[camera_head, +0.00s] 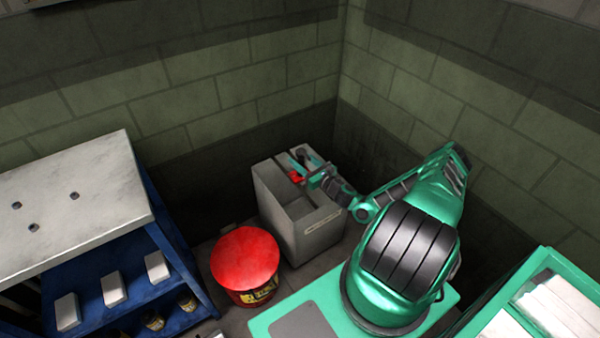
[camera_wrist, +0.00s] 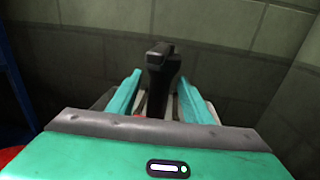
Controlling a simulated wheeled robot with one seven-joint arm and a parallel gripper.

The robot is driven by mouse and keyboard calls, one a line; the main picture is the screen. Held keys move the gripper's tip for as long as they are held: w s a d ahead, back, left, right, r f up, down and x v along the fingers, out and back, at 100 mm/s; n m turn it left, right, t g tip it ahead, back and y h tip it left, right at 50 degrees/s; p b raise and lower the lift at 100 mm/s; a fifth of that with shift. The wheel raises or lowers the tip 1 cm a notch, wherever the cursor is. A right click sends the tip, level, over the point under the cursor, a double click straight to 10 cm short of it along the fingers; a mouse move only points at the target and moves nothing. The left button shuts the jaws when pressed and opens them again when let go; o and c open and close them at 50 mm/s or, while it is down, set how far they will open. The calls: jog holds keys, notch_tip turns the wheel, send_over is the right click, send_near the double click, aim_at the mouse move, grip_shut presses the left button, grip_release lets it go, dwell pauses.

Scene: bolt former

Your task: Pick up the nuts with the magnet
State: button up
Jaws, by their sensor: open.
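Three small dark nuts (camera_head: 33,227) lie apart on the pale top of the workbench (camera_head: 90,160) at the left. The magnet (camera_head: 296,176), with a red part and a dark handle, is at the top of the grey bin (camera_head: 310,236) in the corner. My gripper (camera_head: 308,168) is at the magnet over the bin. In the wrist view, its teal fingers (camera_wrist: 160,88) are open, one on each side of the black T-shaped handle (camera_wrist: 160,62). A bit of red shows low between them. Whether the fingers touch the handle cannot be told.
A red-lidded can (camera_head: 245,257) stands on the floor between the bench and the bin. The bench's blue shelf (camera_head: 135,300) holds white boxes and small jars. Brick walls close in behind the bin. A teal-framed case (camera_head: 545,300) stands at lower right.

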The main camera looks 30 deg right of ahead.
grip_shut()
dwell(1.3)
